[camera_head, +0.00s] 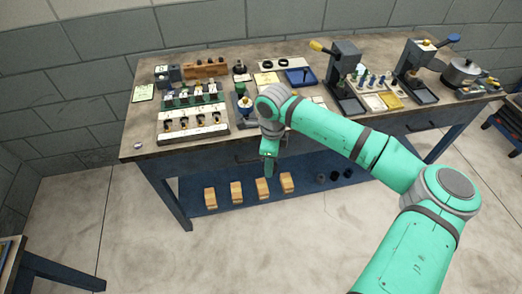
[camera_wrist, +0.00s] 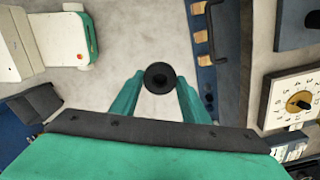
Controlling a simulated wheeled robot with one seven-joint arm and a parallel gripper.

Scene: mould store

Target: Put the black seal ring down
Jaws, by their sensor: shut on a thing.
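The black seal ring (camera_wrist: 159,77) shows in the wrist view as a dark ring with a small centre hole. It sits between the two green fingertips of my gripper (camera_wrist: 158,88), which is shut on it. In the head view my gripper (camera_head: 268,168) points down at the front edge of the workbench (camera_head: 140,145). I cannot make out the held ring there.
Two dark rings lie on a white card (camera_head: 276,69) at the back of the bench, beside a blue tray (camera_head: 301,81). A board with several knobs (camera_head: 193,137) stands at the left front. Several tan blocks (camera_head: 236,192) stand on the blue lower shelf (camera_head: 262,199).

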